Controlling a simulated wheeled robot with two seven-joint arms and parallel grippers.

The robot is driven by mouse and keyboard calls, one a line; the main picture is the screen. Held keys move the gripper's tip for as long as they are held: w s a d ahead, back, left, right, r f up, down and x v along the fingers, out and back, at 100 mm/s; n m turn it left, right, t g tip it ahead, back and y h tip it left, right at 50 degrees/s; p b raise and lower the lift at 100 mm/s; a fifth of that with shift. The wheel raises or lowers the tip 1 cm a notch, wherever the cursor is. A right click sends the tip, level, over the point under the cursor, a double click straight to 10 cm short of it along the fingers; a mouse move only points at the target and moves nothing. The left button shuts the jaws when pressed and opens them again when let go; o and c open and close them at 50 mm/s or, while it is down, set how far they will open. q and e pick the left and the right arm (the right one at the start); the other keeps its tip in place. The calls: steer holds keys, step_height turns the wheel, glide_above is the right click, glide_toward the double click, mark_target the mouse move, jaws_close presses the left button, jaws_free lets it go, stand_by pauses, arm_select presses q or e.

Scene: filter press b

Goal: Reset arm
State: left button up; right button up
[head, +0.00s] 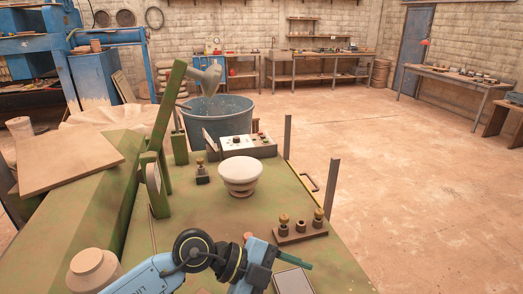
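One blue and black arm of mine comes in at the bottom left and reaches over the green machine top (225,215). Its end, my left gripper (290,259), is beside a dark and teal part low in the middle of the head view. Its fingers cannot be made out clearly, and I see nothing held. My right gripper is not in view. A tall green bar (167,105) leans upward at the left side of the machine top.
A white round knob-like piece (240,175), a control box (248,145) and a block with brass-topped posts (300,228) stand on the machine top. Behind is a grey-blue tub (220,118). A board (70,160) lies at left. Open floor (420,190) is at right.

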arm_select(q)
step_height(320, 180, up, 8)
steer(key=d+n+t+h, duration=0.2)
steer(key=t+h, duration=0.1)
steer(key=h, duration=0.3)
steer(key=w+a+r+n+t+y, duration=0.2)
steer(key=w+a+r+n+t, duration=0.25)
steer(key=a+n+t, duration=0.65)
steer(key=s+a+f+n+t+y, duration=0.2)
steer(key=a+f+n+y, duration=1.15)
steer(key=y, duration=0.35)
steer(key=s+a+f+m+g, duration=0.1)
steer(key=s+a+f+g, duration=0.1)
steer(key=s+f+g, duration=0.6)
steer(key=s+a+f+g, duration=0.3)
steer(key=s+f+g, duration=0.15)
steer(key=s, duration=0.85)
step_height(320, 180, down, 24)
steer(key=b, duration=0.1)
steer(key=s+a+f+g, duration=0.2)
steer(key=s+f, duration=1.4)
steer(key=f, duration=0.1)
steer(key=shift+s+a+f+b, duration=0.15)
steer(key=shift+a+b, duration=0.05)
steer(key=shift+b, duration=0.25)
